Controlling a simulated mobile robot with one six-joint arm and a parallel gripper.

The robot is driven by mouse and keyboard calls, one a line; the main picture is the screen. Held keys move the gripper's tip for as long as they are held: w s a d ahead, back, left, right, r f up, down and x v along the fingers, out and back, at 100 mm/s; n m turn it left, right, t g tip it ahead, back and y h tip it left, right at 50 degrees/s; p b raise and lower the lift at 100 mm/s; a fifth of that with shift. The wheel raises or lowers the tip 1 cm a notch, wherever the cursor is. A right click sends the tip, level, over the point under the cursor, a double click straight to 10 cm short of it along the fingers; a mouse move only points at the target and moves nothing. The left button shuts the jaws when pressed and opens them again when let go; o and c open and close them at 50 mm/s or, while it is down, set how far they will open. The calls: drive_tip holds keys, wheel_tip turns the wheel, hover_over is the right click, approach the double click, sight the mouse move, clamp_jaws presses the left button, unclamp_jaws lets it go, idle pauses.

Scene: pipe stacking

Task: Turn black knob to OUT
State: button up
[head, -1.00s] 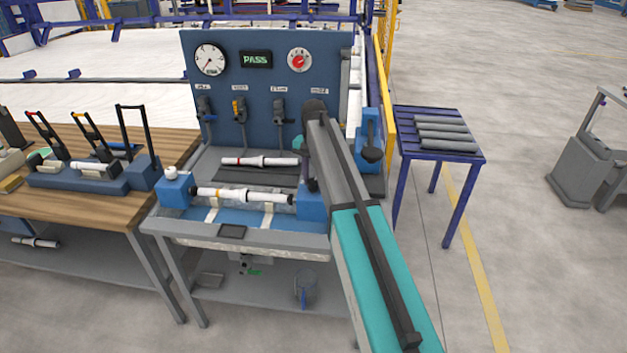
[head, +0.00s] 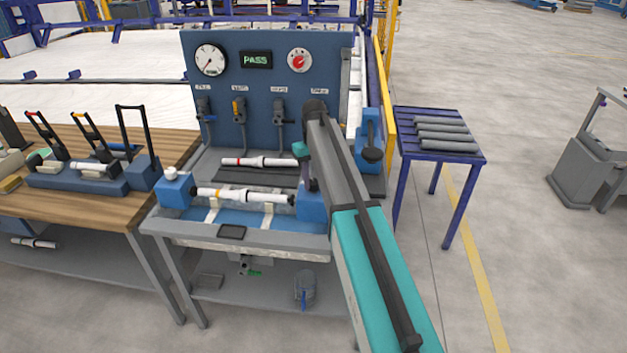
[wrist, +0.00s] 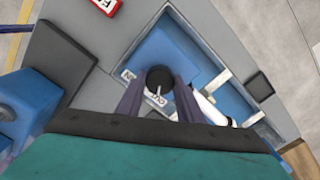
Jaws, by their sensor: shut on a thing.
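The black knob (wrist: 159,76) sits on a blue block (wrist: 165,48) in the wrist view. Its white pointer mark points down in the picture, towards a small white label (wrist: 157,98) that seems to read OUT. Another small label (wrist: 127,75) lies to the knob's left and is hard to read. My gripper (wrist: 159,84) has its two dark fingers on either side of the knob and is shut on it. In the head view my gripper (head: 309,185) is over the blue block (head: 310,207) at the trough's right end, and the knob is hidden.
A white pipe (head: 240,196) with dark and yellow bands lies across the trough, left of my gripper. Another white pipe (head: 258,161) lies behind it. The back panel (head: 230,90) stands close behind, with a PASS display (head: 256,60) and several valves.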

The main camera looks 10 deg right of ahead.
sight(314, 181)
drive_tip(key=n, duration=0.4)
drive_tip(key=shift+r+n, duration=0.1)
drive_tip(key=shift+n, duration=2)
drive_tip(key=o, duration=1.1)
drive_tip(key=shift+c, duration=0.2)
wheel_tip(314, 181, up, 14)
drive_tip(key=b, duration=0.3)
drive_tip(key=shift+f, duration=0.25)
